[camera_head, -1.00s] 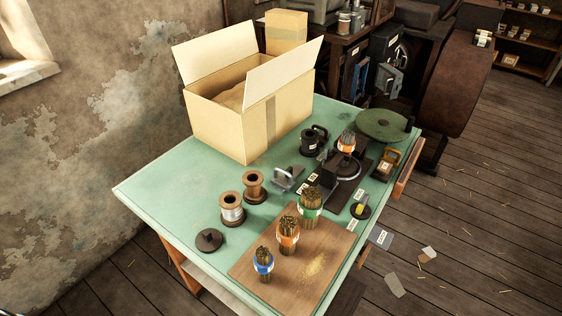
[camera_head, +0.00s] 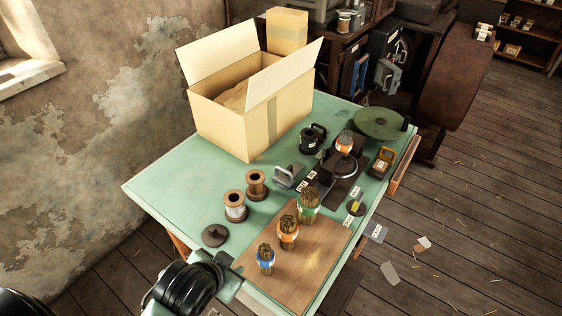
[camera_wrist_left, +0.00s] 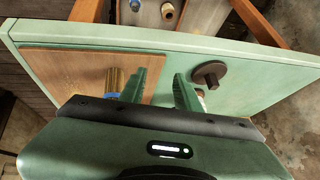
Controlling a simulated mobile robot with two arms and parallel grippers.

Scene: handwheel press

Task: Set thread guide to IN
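I cannot single out the thread guide for certain; the label writing is too small to read. A grey metal bracket-like piece (camera_head: 288,176) stands mid-table. Beside it is a dark device (camera_head: 338,176) with a round black part and small white labels along its base. My left gripper (camera_head: 231,281) is at the table's near left edge, well apart from both. In the left wrist view, its two green fingers (camera_wrist_left: 160,90) are apart with nothing visibly held between them. My right gripper is not in view.
Several banded bundles stand on a wooden board (camera_head: 325,240) close to my left gripper. Two spools (camera_head: 235,207) and a dark disc (camera_head: 214,235) stand nearby. A large open carton (camera_head: 235,125) fills the back left. A green round plate (camera_head: 380,122) is at the back right. The table's left part (camera_head: 165,185) is clear.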

